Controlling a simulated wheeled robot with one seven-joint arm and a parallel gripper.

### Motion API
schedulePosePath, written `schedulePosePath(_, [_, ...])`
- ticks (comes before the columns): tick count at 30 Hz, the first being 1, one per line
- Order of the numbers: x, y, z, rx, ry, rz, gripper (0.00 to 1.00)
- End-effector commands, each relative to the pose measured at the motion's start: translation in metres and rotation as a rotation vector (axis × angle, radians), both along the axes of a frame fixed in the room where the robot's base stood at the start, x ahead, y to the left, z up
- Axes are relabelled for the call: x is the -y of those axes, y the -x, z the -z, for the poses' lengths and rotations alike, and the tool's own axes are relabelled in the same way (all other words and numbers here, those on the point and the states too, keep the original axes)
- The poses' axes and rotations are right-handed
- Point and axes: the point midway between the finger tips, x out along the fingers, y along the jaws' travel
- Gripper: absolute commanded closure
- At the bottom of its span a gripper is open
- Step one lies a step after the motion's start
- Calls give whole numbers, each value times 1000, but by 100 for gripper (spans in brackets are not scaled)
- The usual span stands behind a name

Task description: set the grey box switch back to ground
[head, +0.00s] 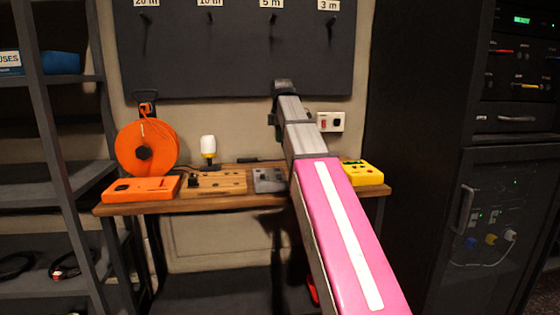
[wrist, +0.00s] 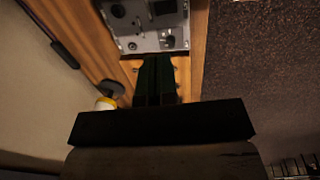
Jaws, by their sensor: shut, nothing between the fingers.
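The grey box (head: 264,180) lies on the wooden desk, partly hidden by my arm in the head view. In the wrist view the grey box (wrist: 143,40) fills the top centre, with dark round fittings and a small switch-like part (wrist: 168,40) near its lower edge. I cannot read its markings or tell which way the switch is set. My gripper (wrist: 155,60) is shut and empty, its dark fingers pointing at the box's near edge. I cannot tell whether they touch it. The gripper's fingers are not clear in the head view.
An orange box (head: 141,189) and a wooden block (head: 214,183) lie left of the grey box; a yellow box (head: 362,173) lies right. An orange cable reel (head: 147,147) and a white bottle-like item (head: 208,147) stand behind. A dark rack (head: 460,150) is at right.

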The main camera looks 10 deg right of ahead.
Motion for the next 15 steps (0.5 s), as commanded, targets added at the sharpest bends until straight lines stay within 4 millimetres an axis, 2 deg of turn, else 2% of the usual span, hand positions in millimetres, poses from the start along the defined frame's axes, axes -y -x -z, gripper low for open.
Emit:
schedulePosePath(10, [0, -1, 0, -5, 0, 0, 100])
schedulePosePath(15, [0, -2, 10, -6, 0, 0, 100])
